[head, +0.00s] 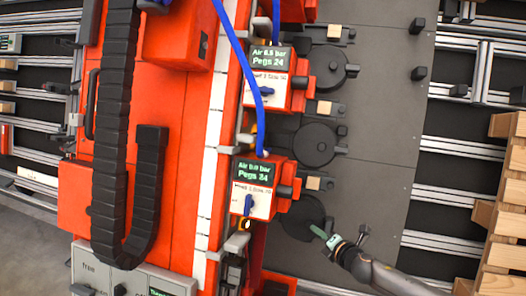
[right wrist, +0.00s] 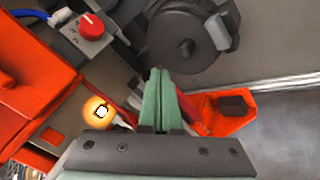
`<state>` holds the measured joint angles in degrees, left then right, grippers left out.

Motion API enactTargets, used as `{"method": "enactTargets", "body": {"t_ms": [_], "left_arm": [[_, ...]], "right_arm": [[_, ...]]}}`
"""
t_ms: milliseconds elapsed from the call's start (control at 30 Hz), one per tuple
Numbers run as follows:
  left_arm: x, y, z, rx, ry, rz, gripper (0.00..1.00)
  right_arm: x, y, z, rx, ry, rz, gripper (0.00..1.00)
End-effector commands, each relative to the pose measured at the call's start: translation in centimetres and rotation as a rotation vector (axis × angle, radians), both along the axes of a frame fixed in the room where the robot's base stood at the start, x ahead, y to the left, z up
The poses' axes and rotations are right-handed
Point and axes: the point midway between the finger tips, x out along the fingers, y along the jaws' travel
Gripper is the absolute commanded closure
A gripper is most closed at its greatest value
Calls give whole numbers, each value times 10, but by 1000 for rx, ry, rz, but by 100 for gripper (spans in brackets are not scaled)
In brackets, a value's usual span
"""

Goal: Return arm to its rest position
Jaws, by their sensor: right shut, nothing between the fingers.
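My right arm enters the head view from the lower right. Its gripper (head: 322,236) has pale green fingers and is over or beside the lowest dark round disc (head: 300,215); the exact gap cannot be told. In the right wrist view the two green fingers (right wrist: 161,82) lie against each other, with nothing held between them. My left gripper is not in view.
Two red units, the upper (head: 265,80) and lower (head: 254,186), have lit displays and blue knobs. A blue hose (head: 237,55) runs down to them. The right wrist view shows a red knob (right wrist: 92,26), a glowing orange lamp (right wrist: 91,104) and an orange bin (right wrist: 236,123). Wooden slats (head: 511,190) stand far right.

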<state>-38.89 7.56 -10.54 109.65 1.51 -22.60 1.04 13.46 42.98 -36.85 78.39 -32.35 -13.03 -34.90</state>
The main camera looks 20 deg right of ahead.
Motion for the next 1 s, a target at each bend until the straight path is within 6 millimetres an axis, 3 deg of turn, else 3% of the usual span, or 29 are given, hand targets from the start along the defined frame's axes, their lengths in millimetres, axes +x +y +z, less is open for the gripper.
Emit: {"method": "enactTargets", "body": {"t_ms": [133,233,400,600,800,1000], "left_arm": [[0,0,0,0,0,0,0],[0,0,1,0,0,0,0],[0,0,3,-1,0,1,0],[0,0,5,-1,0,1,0],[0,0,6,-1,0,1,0],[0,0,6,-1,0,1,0]], "right_arm": [[-8,12,-8,60,18,-11,100],[-32,43,-28,226,69,-52,100],[-107,114,-66,712,226,-245,100],[-197,162,-83,1263,398,-596,100],[-258,173,-84,1608,474,-910,100],[-278,173,-83,1719,485,-1027,100]]}}
